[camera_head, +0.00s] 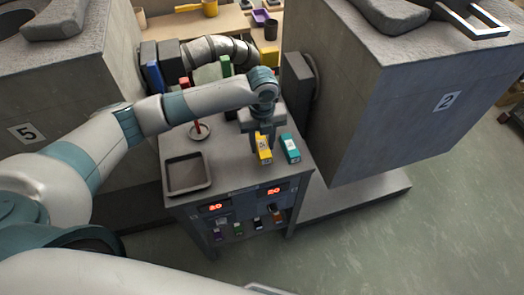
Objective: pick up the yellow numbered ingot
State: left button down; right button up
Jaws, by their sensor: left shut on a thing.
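The yellow numbered ingot (264,155) is a small yellow bar with a pale label, on or just above the grey table (228,175) near its front right. My left gripper (263,140) points down over it and is shut on its rear part. Whether the ingot is lifted off the table cannot be told from this angle. A teal ingot (290,148) lies just to the right of the yellow one, apart from it. My right gripper is not in view.
An empty dark square tray (207,185) sits at the table's front left. A round dish with a red upright piece (199,131) stands behind it. Large grey blocks marked 5 (75,90) and 2 (410,100) flank the table. Two red displays are on the table's front.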

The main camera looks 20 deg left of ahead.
pick_arm(q)
jog(key=s+d+r+b, duration=0.2)
jog(key=s+d+r, duration=0.3)
jog(key=s, duration=0.5)
jog(key=shift+s+r+b, duration=0.2)
jog(key=shift+r+b, duration=0.15)
jog(key=shift+r, duration=0.5)
